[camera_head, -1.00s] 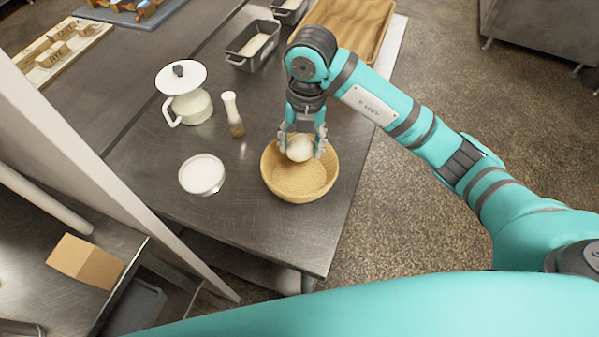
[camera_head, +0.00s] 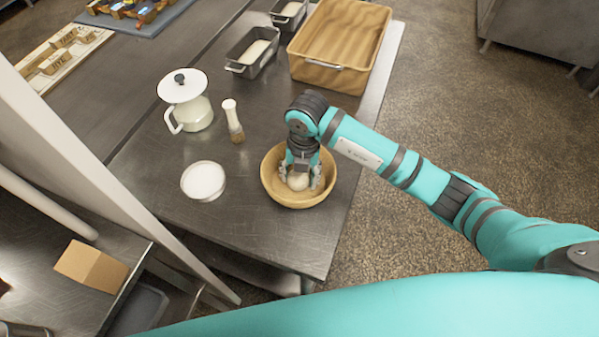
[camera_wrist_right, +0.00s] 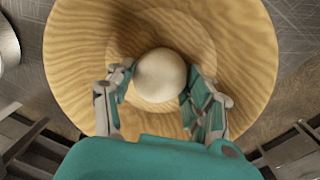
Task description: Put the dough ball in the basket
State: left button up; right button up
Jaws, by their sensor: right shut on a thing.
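The dough ball (camera_head: 298,181) is pale and round. It is between the fingers of my right gripper (camera_head: 300,183), inside the round tan basket (camera_head: 293,201). The right wrist view shows the dough ball (camera_wrist_right: 160,75) over the basket's middle, with a finger of my right gripper (camera_wrist_right: 160,92) on each side and the basket's wide wall (camera_wrist_right: 75,50) around them. My right gripper is shut on the ball. Whether the ball touches the basket floor is hard to tell. My left gripper is not in view.
A white bowl (camera_head: 203,180) is left of the basket. A shaker (camera_head: 233,122) and a lidded white pot (camera_head: 187,103) stand behind it. Loaf tins (camera_head: 252,52) and a wooden crate (camera_head: 341,45) are farther back. The basket stands near the steel table's right edge.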

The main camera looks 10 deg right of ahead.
jog(key=shift+f, duration=0.2)
jog(key=o, duration=1.2)
jog(key=shift+r, duration=0.2)
notch_tip(320, 180, up, 12)
jog(key=b, duration=0.2)
jog(key=shift+d+b, duration=0.35)
jog(key=shift+d, duration=0.05)
jog(key=shift+s, duration=0.1)
